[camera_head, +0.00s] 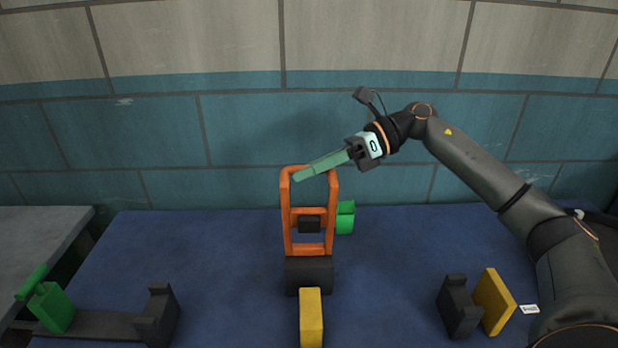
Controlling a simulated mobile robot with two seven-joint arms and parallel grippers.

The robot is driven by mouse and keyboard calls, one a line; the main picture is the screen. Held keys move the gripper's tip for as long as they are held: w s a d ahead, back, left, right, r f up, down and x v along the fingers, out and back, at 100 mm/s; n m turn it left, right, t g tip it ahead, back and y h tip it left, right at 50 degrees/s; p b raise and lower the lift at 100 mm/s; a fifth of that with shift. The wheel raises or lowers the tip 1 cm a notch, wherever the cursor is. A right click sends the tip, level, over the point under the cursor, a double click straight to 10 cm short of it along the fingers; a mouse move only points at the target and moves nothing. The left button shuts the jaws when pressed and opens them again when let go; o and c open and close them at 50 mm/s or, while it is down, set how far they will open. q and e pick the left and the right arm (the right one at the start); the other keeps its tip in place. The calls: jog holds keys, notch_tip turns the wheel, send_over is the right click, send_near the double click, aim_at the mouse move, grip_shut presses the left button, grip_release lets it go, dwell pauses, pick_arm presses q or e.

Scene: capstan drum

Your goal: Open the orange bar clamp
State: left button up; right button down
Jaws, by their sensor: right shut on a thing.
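The orange bar clamp (287,218) stands upright at the middle of the blue table, a tall open frame with a crossbar low down. A black piece (309,224) sits inside it, and a black block (309,275) is at its foot. My right gripper (301,175) reaches in from the right, its long green fingers sloping down to the left across the top of the orange frame. The fingers are shut at the frame's top bar and hide part of it. My left gripper is not in view.
A green part (345,217) is just right of the frame. A yellow block (311,318) is in front. A black bracket (458,306) and yellow plate (494,301) stand at right. A green piece (49,306) and black bracket (158,317) are at left. A tiled wall rises behind.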

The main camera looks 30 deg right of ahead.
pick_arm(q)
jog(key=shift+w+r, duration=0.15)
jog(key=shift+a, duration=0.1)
pick_arm(e)
jog(key=c, duration=0.8)
grip_release()
jog(key=shift+d, duration=0.1)
jog(key=shift+s+d+r, duration=0.1)
jog(key=shift+d, duration=0.2)
pick_arm(q)
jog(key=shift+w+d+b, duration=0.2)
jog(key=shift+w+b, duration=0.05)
jog(key=shift+b, duration=0.1)
pick_arm(e)
jog(key=v, duration=1.1)
jog(key=shift+s+d+r, duration=0.15)
jog(key=shift+s+d, duration=0.05)
jog(key=shift+d, duration=0.1)
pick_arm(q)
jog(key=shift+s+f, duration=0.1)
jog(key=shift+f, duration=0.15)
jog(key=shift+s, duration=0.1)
